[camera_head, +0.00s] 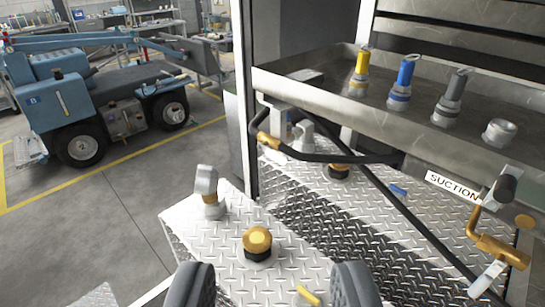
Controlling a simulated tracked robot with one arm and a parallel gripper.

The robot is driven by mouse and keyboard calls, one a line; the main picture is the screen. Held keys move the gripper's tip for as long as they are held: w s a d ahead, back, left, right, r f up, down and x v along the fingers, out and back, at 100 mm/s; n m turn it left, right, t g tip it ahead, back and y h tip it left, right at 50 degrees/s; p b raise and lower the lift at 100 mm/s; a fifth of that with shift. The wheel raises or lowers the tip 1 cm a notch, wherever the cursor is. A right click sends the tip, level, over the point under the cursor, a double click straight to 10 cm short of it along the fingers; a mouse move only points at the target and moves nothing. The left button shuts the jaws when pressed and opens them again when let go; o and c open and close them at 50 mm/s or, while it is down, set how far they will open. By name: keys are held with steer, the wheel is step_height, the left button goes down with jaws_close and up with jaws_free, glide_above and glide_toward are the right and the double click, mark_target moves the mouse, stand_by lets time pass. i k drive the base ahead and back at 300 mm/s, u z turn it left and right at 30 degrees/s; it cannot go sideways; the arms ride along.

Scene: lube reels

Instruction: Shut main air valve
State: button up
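My gripper shows as two dark fingertips at the bottom edge (273,287). They are wide apart with nothing held between them. No label in view reads main air, so I cannot tell which part is the main air valve. A round brass-yellow cap on a black base (257,241) stands on the tread-plate deck, just beyond the gap between the fingers. A small yellow lever-like piece (308,295) lies low by the right finger, cut by the bottom edge. A brass valve (492,245) with a silver handle is at the right, below a SUCTION label (453,187).
A grey upright fitting (208,190) stands on the deck (310,262) at left. A black hose (375,180) crosses the middle. A metal tray (325,95) holds yellow, blue and grey nozzles at upper right. A blue lift vehicle (100,100) is on open floor at left.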

mark_target(270, 153)
steer(key=z, duration=0.05)
steer(key=k, duration=0.5)
steer(key=u, duration=2)
steer(key=i, duration=1.5)
steer(key=z, duration=2.6)
steer(key=i, duration=0.35)
steer(key=z, duration=0.15)
